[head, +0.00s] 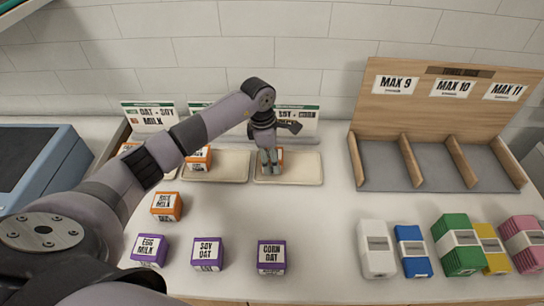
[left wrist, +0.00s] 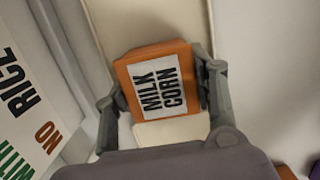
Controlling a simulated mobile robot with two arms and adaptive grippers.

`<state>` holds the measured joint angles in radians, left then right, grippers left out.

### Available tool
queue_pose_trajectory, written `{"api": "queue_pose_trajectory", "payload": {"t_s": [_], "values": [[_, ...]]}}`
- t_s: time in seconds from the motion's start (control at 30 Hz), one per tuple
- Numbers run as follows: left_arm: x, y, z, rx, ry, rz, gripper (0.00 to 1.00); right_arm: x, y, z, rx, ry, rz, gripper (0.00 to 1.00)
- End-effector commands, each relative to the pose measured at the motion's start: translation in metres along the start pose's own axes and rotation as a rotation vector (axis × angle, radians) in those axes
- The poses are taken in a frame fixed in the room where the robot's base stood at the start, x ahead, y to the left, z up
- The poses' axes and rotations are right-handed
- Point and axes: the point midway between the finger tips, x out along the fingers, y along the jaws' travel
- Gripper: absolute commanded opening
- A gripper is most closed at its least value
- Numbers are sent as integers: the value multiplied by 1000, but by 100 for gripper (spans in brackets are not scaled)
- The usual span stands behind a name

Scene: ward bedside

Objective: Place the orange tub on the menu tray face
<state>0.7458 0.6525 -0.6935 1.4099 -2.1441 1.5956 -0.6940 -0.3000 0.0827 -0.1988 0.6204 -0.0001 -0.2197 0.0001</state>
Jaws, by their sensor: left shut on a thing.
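My left gripper (head: 270,160) is shut on an orange tub (head: 280,153) at the right-hand cream tray (head: 302,178). In the left wrist view the orange tub (left wrist: 160,80) has a white label reading "MILK CORN", with one finger on each side. The cream tray (left wrist: 172,130) shows beneath it; I cannot tell whether the tub touches it. A second orange tub (head: 199,157) is in the middle tray (head: 228,172), and another (head: 131,148) is at the left tray, partly behind my arm. My right gripper is not in view.
Menu cards (head: 298,126) stand behind the trays. Purple tubs (head: 207,253) line the counter front. A wooden divider rack (head: 440,165) with empty bays is at right, with coloured packs (head: 412,250) before it. A blue-grey bin (head: 40,165) is at left.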

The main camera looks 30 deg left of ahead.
Motion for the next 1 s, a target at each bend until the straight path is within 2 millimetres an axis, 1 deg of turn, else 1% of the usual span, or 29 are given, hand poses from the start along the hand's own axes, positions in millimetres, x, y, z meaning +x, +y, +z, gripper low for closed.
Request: {"api": "queue_pose_trajectory", "payload": {"t_s": [0.03,0.3,0.57,0.7,0.73,0.87,1.0], "values": [[1,0,0,0,0,1,53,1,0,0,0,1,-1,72],[0,0,0,0,0,0,71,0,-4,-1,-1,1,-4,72],[0,0,0,0,0,0,72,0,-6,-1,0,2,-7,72],[-6,0,1,0,-1,0,72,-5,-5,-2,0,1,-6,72],[-7,1,0,0,-1,3,72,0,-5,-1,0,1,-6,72],[-29,2,0,2,0,7,72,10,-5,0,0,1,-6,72],[-60,2,0,1,-1,8,72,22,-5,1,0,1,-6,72]]}}
